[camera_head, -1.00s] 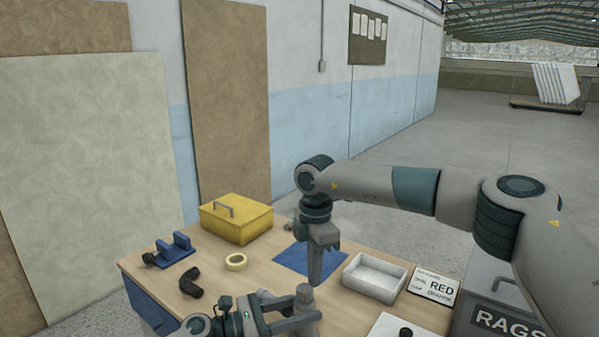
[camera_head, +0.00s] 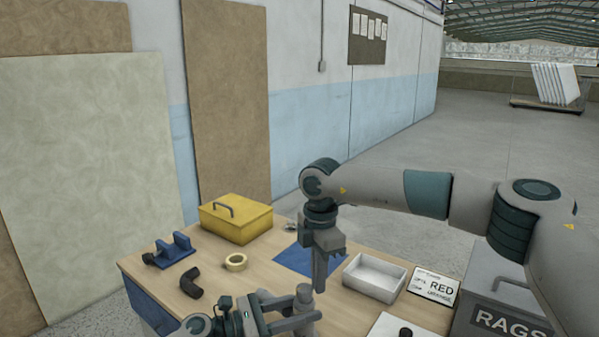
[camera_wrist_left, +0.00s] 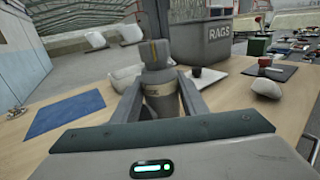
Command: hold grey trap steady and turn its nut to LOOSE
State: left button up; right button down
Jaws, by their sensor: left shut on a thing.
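The grey trap (camera_head: 304,293) stands upright near the front of the bench. My left gripper (camera_head: 305,318) is shut on it from the side. In the left wrist view the trap (camera_wrist_left: 159,90) sits between my two left fingers, with small dark lettering on its body and a yellow mark near its top. My right gripper (camera_head: 320,288) points straight down beside and above the trap's top. In the left wrist view my right gripper (camera_wrist_left: 154,40) comes down onto or just behind the top. The nut and any contact there are hidden, and so is the gap between the right fingers.
A blue mat (camera_head: 297,259), a white tray (camera_head: 374,277) and a card reading RED (camera_head: 433,285) lie behind and to the right. A black elbow (camera_head: 191,284), tape roll (camera_head: 236,262), blue stand (camera_head: 173,252) and yellow box (camera_head: 236,219) are left. A RAGS bin (camera_head: 505,295) stands right.

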jog(key=shift+s+a, duration=0.15)
jog(key=shift+s, duration=0.05)
dwell(0.3)
jog(key=shift+w+d, duration=0.1)
jog(key=shift+d, duration=0.4)
jog(key=shift+r, duration=3)
jog(key=shift+w, duration=0.1)
jog(key=shift+w+a+r, duration=0.25)
jog(key=shift+w+a, duration=0.1)
jog(key=shift+w, duration=0.2)
jog(key=shift+w+a+r, duration=0.25)
jog(key=shift+w+a, duration=0.1)
jog(key=shift+w, duration=0.15)
